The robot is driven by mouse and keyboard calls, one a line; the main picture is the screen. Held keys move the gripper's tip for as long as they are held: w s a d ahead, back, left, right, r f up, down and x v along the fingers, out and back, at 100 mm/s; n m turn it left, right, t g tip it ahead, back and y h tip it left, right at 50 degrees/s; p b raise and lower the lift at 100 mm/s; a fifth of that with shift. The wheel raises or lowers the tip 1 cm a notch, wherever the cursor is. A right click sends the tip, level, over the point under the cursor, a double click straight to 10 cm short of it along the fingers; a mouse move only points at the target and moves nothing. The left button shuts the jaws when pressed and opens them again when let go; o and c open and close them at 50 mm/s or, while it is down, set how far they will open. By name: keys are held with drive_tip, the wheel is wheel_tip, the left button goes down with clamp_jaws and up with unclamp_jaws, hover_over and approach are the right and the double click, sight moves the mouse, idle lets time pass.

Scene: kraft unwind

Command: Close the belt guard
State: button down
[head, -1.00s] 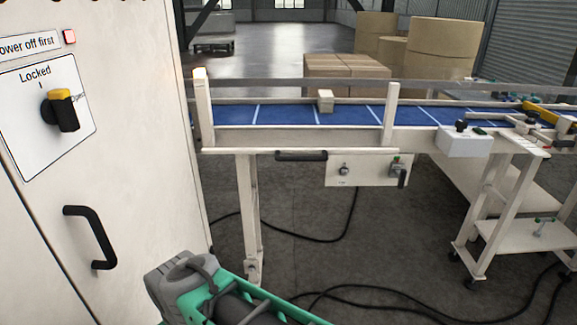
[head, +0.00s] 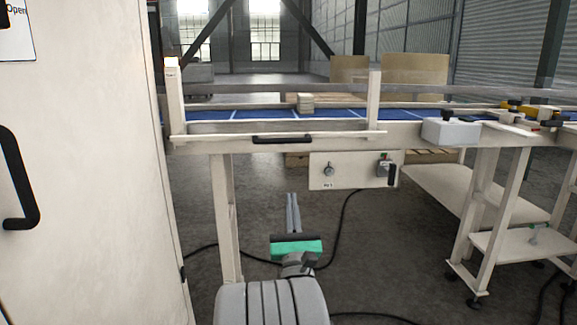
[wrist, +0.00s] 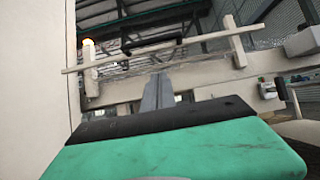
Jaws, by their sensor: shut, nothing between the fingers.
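The belt guard has a pale front bar (head: 345,136) with a black handle (head: 283,139) at its middle. The bar lies low along the near edge of the blue belt, below the tops of two upright posts. In the wrist view the bar (wrist: 215,34) and its dark handle (wrist: 152,47) show from below, ahead of my fingers. My gripper (head: 293,197) is shut and empty, with its fingers together. In the head view it appears below the handle, apart from it. My gripper also shows in the wrist view (wrist: 159,78).
A control panel (head: 350,171) with knobs hangs under the conveyor, right of my gripper. A tall white cabinet (head: 95,190) stands close at left. Black cables (head: 345,225) lie on the floor. A small box (head: 305,101) sits on the belt.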

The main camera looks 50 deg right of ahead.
drive_tip(key=s+a+r+p+x, duration=0.1)
drive_tip(key=r+p+x, duration=0.1)
drive_tip(key=p+x, duration=0.8)
drive_tip(key=shift+w+d+r, duration=0.45)
drive_tip(key=shift+r, duration=0.35)
